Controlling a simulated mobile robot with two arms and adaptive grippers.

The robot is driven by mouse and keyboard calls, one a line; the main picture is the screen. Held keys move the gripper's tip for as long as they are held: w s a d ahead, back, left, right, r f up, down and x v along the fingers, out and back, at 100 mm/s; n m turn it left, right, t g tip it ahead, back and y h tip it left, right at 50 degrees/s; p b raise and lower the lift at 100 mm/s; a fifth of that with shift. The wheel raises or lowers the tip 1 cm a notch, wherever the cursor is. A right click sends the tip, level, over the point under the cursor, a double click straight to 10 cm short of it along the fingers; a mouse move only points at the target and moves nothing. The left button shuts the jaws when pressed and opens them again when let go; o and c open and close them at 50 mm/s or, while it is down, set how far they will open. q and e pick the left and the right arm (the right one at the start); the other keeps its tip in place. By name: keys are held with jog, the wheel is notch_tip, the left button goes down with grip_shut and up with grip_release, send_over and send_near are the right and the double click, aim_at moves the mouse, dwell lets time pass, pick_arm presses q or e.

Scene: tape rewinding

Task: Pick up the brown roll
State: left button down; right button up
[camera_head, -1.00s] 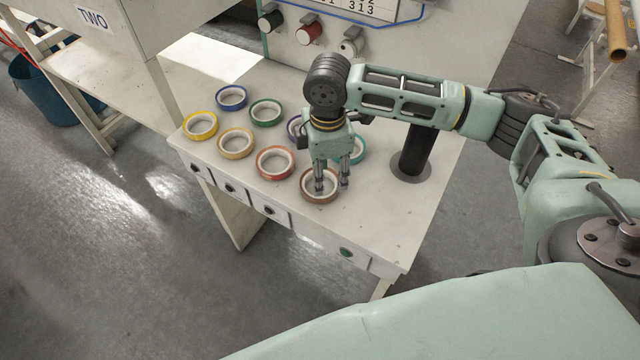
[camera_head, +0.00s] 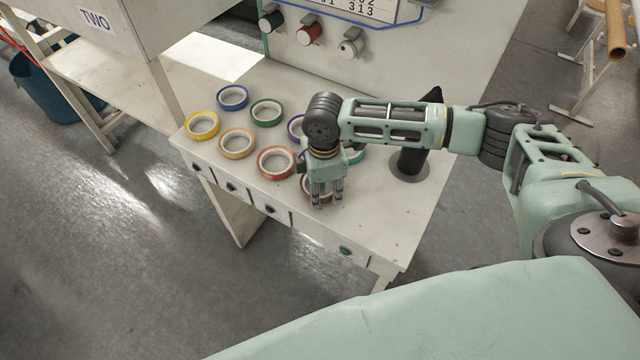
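The brown roll (camera_head: 305,188) lies flat at the front of the white table, partly hidden behind my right gripper. My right gripper (camera_head: 327,203) points down at the roll. Its two fingers are apart, with a gap between them, and they overlap the right part of the roll in the picture. Whether they touch its wall cannot be seen. My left gripper is not in view.
A red-orange roll (camera_head: 276,162) lies just left of the brown one. Yellow (camera_head: 202,125), tan (camera_head: 237,143), blue (camera_head: 232,97) and green (camera_head: 266,112) rolls lie further left. A purple roll (camera_head: 295,127) and a teal roll (camera_head: 356,155) are partly hidden by my arm. A black post (camera_head: 408,163) stands to the right.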

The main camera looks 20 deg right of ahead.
grip_shut()
dwell(0.3)
